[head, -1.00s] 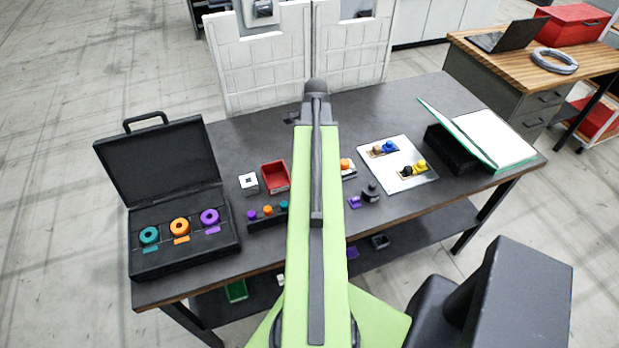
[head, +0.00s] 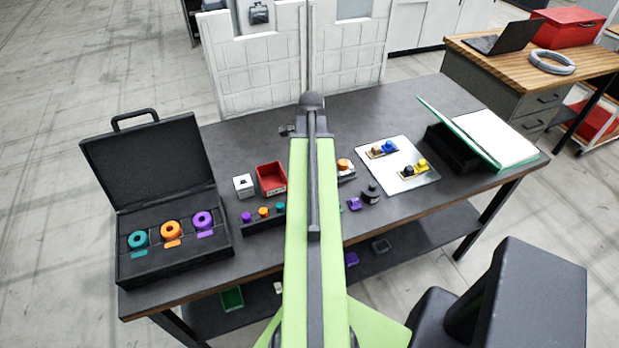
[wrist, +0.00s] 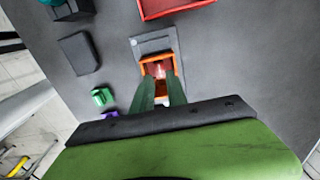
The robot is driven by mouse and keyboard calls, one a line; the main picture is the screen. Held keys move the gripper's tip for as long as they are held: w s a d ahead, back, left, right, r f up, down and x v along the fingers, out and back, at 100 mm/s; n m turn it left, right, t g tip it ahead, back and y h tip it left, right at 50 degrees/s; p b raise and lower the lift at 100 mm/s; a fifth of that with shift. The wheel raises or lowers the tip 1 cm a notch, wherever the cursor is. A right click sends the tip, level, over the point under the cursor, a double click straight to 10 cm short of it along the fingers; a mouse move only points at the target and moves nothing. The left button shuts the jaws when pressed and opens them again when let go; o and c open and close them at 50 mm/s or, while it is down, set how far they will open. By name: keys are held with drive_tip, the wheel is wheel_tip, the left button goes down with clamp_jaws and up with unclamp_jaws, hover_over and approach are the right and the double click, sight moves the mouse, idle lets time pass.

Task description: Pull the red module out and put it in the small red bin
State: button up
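In the wrist view, the red module (wrist: 158,69) shows as a small reddish patch inside an orange-framed holder (wrist: 143,62) on a grey plate. My gripper (wrist: 160,80) reaches to it, its two dark green fingers on either side of the frame's near opening. The fingers stand a little apart; I cannot tell whether they touch the module. The small red bin (head: 270,179) stands on the table left of my arm in the head view. Its edge also shows at the top of the wrist view (wrist: 175,12). My arm hides the module and gripper in the head view.
An open black case (head: 170,270) with coloured rings stands at the left. A white block (head: 243,186) and a rack of coloured knobs (head: 262,226) are near the bin. A white board (head: 422,184) and an open binder box (head: 450,150) are at the right.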

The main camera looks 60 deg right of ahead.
drive_tip(key=shift+f+b, duration=1.65)
idle(0.7)
drive_tip(key=shift+r, duration=0.2)
drive_tip(key=shift+w, duration=0.1)
idle(0.4)
clamp_jaws()
idle(1.6)
